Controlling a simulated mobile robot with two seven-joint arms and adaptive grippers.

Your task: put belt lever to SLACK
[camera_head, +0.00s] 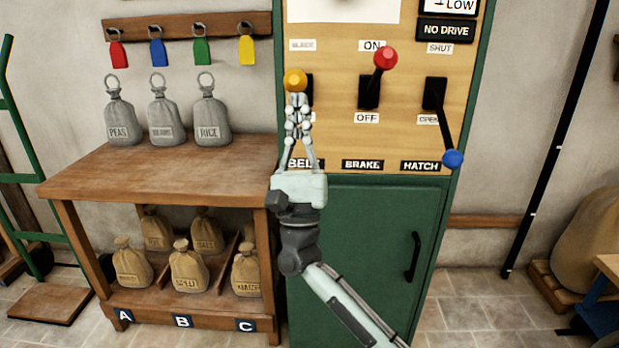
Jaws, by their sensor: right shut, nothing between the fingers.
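The belt lever has a yellow knob (295,79) and sits at the left of the wooden control panel (338,75), above the partly covered BELT label (301,163). The label above it (302,45) is blurred and looks like SLACK. My right gripper (297,98) reaches up in front of this lever. Its fingers are shut and empty, with the tips just below the yellow knob; whether they touch it I cannot tell. The gripper hides the lever's lower part and the label below. My left gripper is out of view.
The brake lever with a red knob (385,57) points up at ON. The hatch lever with a blue knob (452,158) points down near OPEN. A wooden bench (170,185) with grey sacks stands left. The green cabinet (380,250) is below the panel.

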